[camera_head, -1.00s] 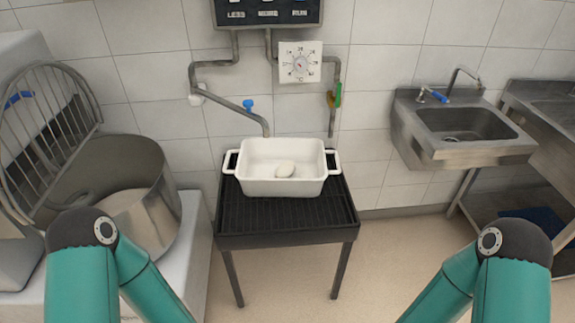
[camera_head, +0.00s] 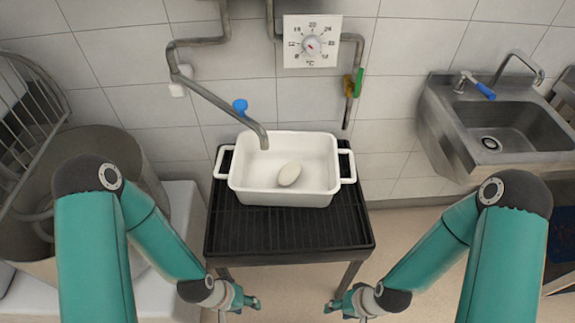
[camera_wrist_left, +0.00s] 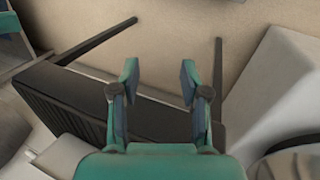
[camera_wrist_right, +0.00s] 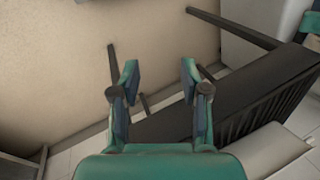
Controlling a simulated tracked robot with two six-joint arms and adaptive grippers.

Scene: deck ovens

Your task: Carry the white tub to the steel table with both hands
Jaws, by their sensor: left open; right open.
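The white tub (camera_head: 283,196) is rectangular with a loop handle on each side. It stands upright on a black slatted stand (camera_head: 290,240) under the tap and holds one pale oval lump (camera_head: 290,174). My left gripper (camera_head: 250,301) and my right gripper (camera_head: 334,306) are in front of the stand, low and apart from the tub. Both are open and empty; the left wrist view shows the left fingers (camera_wrist_left: 158,80) apart, and the right wrist view shows the right fingers (camera_wrist_right: 158,80) apart. I cannot make out the steel table for certain.
A steel sink (camera_head: 500,125) hangs on the wall at right. A large mixer bowl (camera_head: 85,180) with a wire guard (camera_head: 30,100) stands at left. Floor in front of the stand is clear.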

